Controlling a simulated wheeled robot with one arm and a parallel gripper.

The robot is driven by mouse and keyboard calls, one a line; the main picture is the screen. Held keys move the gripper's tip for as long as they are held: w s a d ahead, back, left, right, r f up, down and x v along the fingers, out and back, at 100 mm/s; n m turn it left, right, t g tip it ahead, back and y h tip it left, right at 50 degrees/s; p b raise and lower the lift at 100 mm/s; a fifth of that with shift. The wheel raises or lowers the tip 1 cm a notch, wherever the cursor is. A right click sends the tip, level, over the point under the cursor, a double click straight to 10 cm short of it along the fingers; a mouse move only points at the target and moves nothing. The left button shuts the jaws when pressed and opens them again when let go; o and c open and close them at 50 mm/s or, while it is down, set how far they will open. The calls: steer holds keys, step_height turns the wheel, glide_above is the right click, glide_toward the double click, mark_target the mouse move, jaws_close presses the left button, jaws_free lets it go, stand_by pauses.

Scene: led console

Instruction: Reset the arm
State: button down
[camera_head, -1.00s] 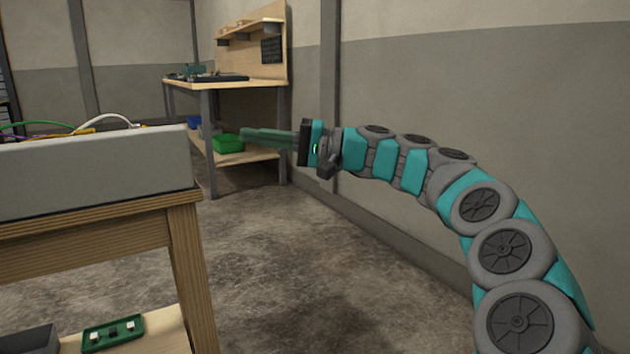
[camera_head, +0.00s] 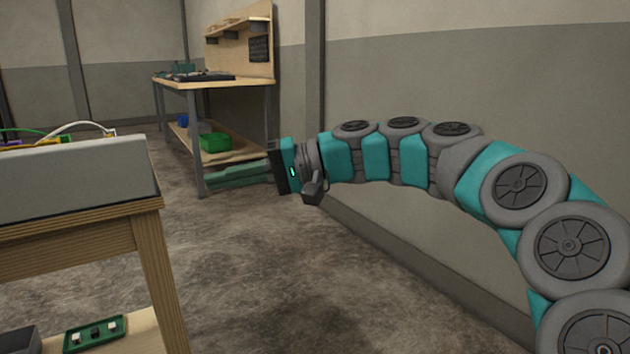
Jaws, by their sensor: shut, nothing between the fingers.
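My arm (camera_head: 375,158) reaches in from the lower right, bends over and points left. It has grey and teal segments with round dark joint caps. My gripper (camera_head: 212,182) is at its left end, with its green fingers together and nothing held. The fingers point left in the open space to the right of the near table, and in the picture they overlap the lower part of the far workbench. They are apart from the grey console box (camera_head: 75,178) on the near table.
The near wooden table (camera_head: 150,235) stands at left, with a green tray (camera_head: 96,333) on its lower shelf. A workbench (camera_head: 215,85) with a green bin (camera_head: 215,142) and a blue bin (camera_head: 182,121) stands behind. A wall runs along the right. The concrete floor between is clear.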

steer(key=s+d+f+h+p, duration=0.3)
steer(key=s+f+h, duration=0.3)
steer(key=s, duration=0.4)
steer(key=s+d+f+m+h+p, duration=0.1)
steer(key=s+d+f+h+p, duration=0.1)
steer(key=s+d+f+h, duration=0.3)
steer(key=s+d+f+m+h+p, duration=0.2)
steer(key=s+d+f+h, duration=0.2)
steer(key=s+d+f, duration=0.9)
steer(key=s+d, duration=0.2)
steer(key=d, duration=0.6)
steer(key=shift+s+d+f+g+h, duration=0.2)
steer(key=shift+f+g+h, duration=0.1)
steer(key=shift+f+h, duration=0.1)
